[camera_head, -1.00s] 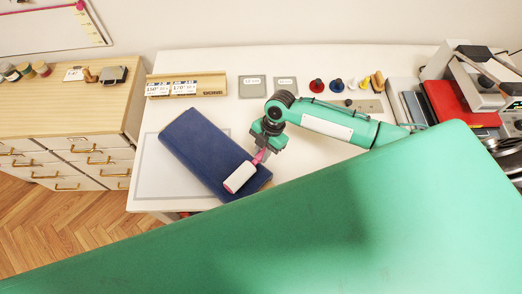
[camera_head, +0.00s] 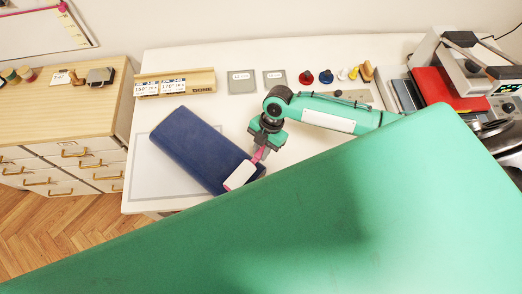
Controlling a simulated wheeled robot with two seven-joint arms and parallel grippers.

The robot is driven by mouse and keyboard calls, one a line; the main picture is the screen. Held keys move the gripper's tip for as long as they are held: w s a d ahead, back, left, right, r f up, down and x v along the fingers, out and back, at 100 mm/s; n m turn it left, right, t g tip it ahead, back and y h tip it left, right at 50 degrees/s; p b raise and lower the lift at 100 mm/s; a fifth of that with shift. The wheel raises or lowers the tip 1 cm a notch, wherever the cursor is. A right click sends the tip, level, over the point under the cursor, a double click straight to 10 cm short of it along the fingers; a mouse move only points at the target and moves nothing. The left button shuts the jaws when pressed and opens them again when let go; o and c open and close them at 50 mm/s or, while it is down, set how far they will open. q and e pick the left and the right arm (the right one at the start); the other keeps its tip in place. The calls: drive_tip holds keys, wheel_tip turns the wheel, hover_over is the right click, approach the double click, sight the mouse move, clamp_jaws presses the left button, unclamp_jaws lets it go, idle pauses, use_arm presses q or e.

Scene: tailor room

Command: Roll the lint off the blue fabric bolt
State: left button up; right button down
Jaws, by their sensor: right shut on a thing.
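The blue fabric bolt (camera_head: 195,146) lies slantwise on the white table, partly over a pale grey outlined area. My right gripper (camera_head: 262,146) is shut on the pink handle of the lint roller (camera_head: 240,175). The roller's white cylinder is at the bolt's lower right end, over its top face; whether it presses on the cloth I cannot tell. No lint can be made out on the bolt at this size. My left gripper is not in view.
A wooden tray marked DONE (camera_head: 178,82) stands at the back left with labelled cards. Two grey squares, several coloured pieces and a red book (camera_head: 448,90) lie farther right. A wooden drawer cabinet (camera_head: 65,125) stands left. My large green part covers the lower right.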

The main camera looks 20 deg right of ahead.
drive_tip(key=shift+r, duration=2.85)
drive_tip(key=shift+a, duration=0.1)
drive_tip(key=shift+s+a, duration=0.75)
drive_tip(key=shift+a, duration=0.7)
drive_tip(key=shift+s+a, duration=0.75)
drive_tip(key=shift+a, duration=0.75)
drive_tip(key=shift+s+a, duration=0.75)
drive_tip(key=shift+a, duration=0.7)
